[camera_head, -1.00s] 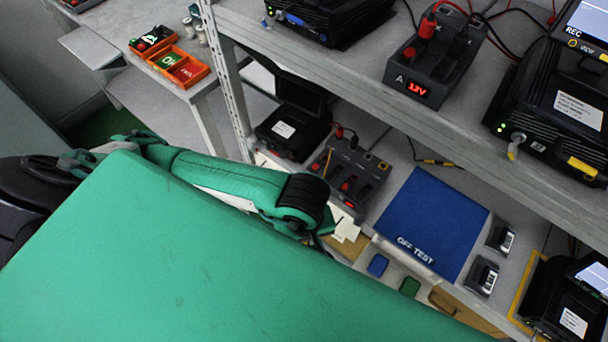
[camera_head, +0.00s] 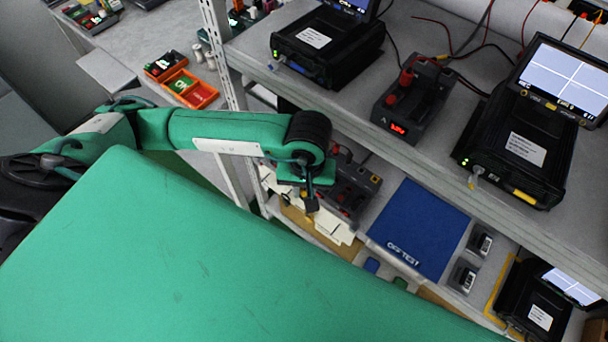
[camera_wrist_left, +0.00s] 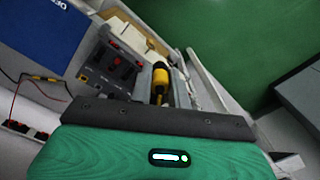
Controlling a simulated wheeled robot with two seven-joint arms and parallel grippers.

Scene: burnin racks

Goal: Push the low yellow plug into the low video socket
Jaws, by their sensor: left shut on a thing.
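My left gripper (camera_head: 308,198) is at the end of the green arm, above the front edge of the lower shelf and just in front of the dark power unit (camera_head: 350,190). In the left wrist view a yellow-and-black thing (camera_wrist_left: 160,78), which looks like the low yellow plug, sits between the grey fingers. The gripper is shut on it, apart from the power unit. A low black unit with a lit screen (camera_head: 541,316) stands at the lower right. I cannot make out the low video socket. My right gripper is not in view.
A blue mat (camera_head: 420,225) lies right of the power unit, with two small dark devices (camera_head: 465,277) beyond it. The upper shelf edge (camera_head: 400,150) overhangs the lower shelf. A cable with a yellow joint (camera_wrist_left: 45,79) lies near the power unit. An orange tray (camera_head: 198,95) stands upper left.

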